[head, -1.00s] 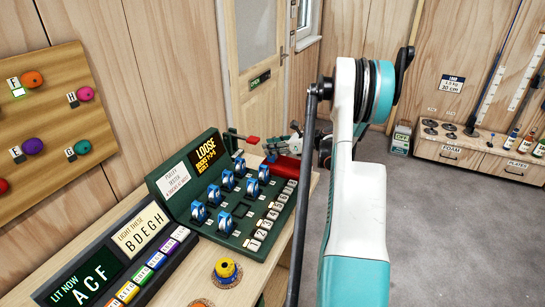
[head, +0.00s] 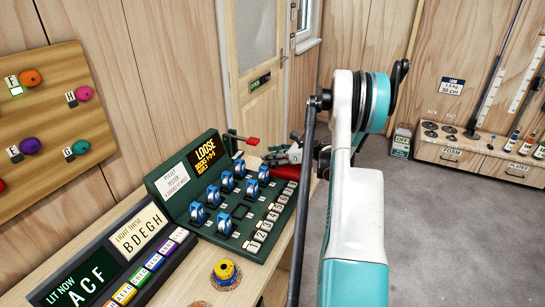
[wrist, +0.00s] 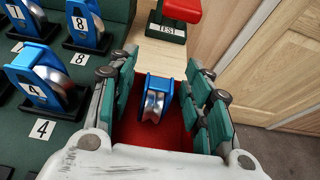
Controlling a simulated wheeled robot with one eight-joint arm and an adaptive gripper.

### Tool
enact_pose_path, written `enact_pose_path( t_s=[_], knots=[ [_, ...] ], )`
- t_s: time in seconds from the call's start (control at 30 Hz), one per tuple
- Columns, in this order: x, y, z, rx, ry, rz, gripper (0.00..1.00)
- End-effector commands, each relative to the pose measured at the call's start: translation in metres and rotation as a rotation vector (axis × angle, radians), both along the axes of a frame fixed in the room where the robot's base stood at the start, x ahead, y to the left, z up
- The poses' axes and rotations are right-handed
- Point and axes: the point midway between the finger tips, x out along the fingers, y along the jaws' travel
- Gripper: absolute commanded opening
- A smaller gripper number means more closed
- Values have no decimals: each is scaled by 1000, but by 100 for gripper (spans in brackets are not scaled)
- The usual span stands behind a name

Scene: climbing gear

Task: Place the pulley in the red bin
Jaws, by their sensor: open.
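A blue pulley (wrist: 155,98) with a silver wheel stands between my gripper's fingers in the wrist view. The red bin (wrist: 183,140) surrounds it below, and the pulley appears to be inside it. My gripper (wrist: 158,95) is open, with a gap visible on each side of the pulley. In the head view my gripper (head: 285,155) is low over the red bin (head: 288,173), which is partly covered by the gripper and arm. The pulley is hidden in the head view.
A green rack (head: 235,205) holds several blue pulleys on numbered places, close left of my gripper. A red-topped TEST block (wrist: 170,18) stands just beyond the bin. Open floor (head: 430,220) lies right.

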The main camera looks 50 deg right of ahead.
Motion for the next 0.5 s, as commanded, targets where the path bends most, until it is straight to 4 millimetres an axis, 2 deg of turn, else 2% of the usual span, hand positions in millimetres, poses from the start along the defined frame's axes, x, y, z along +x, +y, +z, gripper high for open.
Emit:
enact_pose_path(
  t_s=[0.17, 0.27, 0.5],
  knots=[
    [-4, -2, 5, 1, 0, -1, 45],
    [-17, -6, 11, 1, 0, -4, 45],
    [-61, -19, 31, 0, 0, -4, 45]
  ],
)
